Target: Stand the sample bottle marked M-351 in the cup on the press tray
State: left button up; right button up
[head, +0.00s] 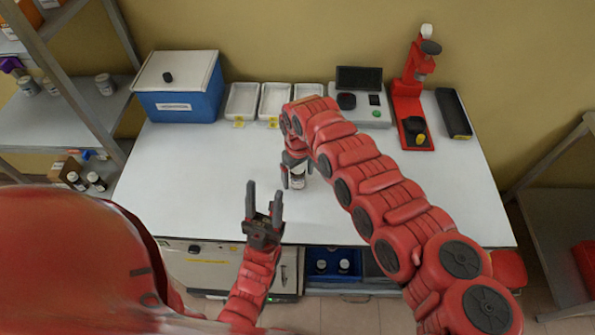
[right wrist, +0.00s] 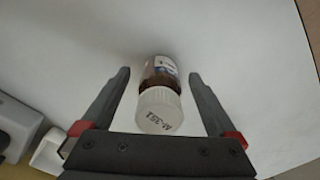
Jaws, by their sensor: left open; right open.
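The sample bottle (head: 298,181) stands on the white table near its front middle. In the right wrist view it is a brown bottle (right wrist: 162,75) with a white cap marked M-351. My right gripper (right wrist: 159,74) is open, with one finger on each side of the bottle and a gap on both sides. In the head view my right gripper (head: 296,168) partly hides the bottle. My left gripper (head: 264,200) is open and empty at the table's front edge. The red press (head: 409,98) stands at the back right; a dark round cup (head: 413,125) seems to sit on its base.
A blue box (head: 181,90) stands at the back left, with white trays (head: 242,101) beside it. A grey device (head: 362,110) stands left of the press, and a black tray (head: 453,113) right of it. Two bottles (head: 332,267) sit in a blue bin below.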

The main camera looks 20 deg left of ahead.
grip_shut()
dwell(0.4)
jog(key=shift+w+r, duration=0.1)
